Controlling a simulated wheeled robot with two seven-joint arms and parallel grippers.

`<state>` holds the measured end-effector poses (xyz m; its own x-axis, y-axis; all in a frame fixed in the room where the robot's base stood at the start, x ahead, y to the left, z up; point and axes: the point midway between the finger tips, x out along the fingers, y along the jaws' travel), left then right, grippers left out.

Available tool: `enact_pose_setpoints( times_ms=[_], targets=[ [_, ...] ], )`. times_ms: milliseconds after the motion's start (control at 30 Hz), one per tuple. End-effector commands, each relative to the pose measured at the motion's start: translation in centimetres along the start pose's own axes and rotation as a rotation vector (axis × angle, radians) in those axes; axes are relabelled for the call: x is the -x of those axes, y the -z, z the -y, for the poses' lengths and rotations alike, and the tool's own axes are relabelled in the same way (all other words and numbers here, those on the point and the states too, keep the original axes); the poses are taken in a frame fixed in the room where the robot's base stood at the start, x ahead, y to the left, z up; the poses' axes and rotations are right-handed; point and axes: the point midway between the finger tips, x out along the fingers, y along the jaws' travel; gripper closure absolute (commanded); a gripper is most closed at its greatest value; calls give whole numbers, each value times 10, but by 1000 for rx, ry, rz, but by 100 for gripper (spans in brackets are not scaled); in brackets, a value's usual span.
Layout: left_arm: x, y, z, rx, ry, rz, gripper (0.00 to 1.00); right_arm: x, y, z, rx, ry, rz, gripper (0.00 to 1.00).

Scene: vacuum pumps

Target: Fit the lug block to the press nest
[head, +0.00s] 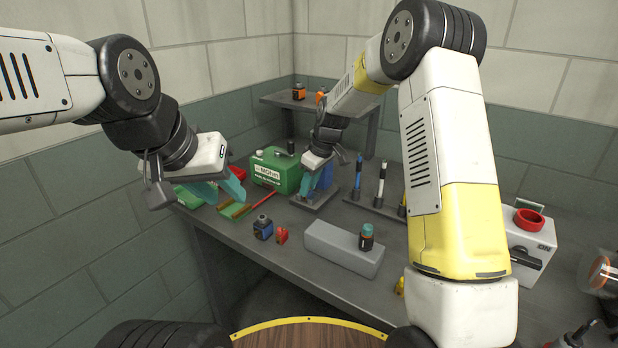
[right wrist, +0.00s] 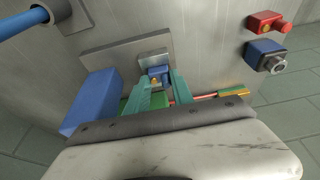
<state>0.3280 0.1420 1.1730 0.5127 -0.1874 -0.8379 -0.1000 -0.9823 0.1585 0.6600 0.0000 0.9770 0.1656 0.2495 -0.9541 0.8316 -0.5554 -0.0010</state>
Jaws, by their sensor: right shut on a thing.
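My right gripper (right wrist: 160,88) is shut on a small blue block with a yellowish spot, which I take as the lug block (right wrist: 158,73). Its teal fingers hug the block on both sides. A light grey holder, seemingly the press nest (right wrist: 152,56), stands on a darker grey plate (right wrist: 105,50) right by the block. I cannot tell whether block and nest touch. A tall blue body (right wrist: 92,102) stands left of the fingers. In the head view the right gripper (head: 316,178) is over the plate (head: 313,200), the block hidden.
A blue block (head: 263,228) and a red block (head: 282,235) stand near the front edge. A green case (head: 275,171) is behind; a pen rack (head: 376,208) is right of the plate.

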Motion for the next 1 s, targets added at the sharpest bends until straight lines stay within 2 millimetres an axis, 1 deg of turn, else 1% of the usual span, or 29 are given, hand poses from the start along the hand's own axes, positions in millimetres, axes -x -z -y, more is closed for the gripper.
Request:
enact_pose_setpoints(
  times_ms=[733,767,800,867,1000],
  targets=[
    [0,0,0,0,0,0,64,-5,-2,0,0,0,0,100],
    [0,0,0,0,0,0,64,-4,-1,0,0,0,0,66],
    [0,0,0,0,0,0,64,-4,-2,0,0,0,0,58],
    [0,0,0,0,0,0,64,-4,-2,0,0,0,0,46],
    [0,0,0,0,0,0,64,-4,-2,0,0,0,0,46]
  ],
)
